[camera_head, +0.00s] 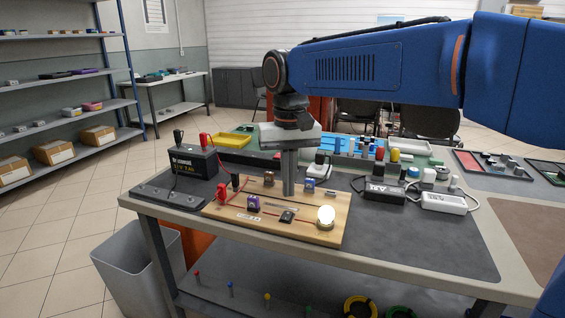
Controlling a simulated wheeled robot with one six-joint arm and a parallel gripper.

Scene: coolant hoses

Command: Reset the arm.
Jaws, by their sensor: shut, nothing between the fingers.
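My gripper (290,178) hangs from the blue arm and points down over the wooden board (318,231) on the workbench. Its grey fingers are together with nothing between them. The fingertips end close to the board's back part; I cannot tell whether they touch it. The board carries a lit round bulb (326,217), a purple part (253,203), a dark part (287,216) and red wires. My gripper hides some of what lies behind it.
A black battery (194,161) with red and black clips stands left of the board. Black and white power boxes (443,203) lie right. A yellow tray (231,140) and blue rack are behind. A grey bin (138,262) stands at front left. The mat's front right is clear.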

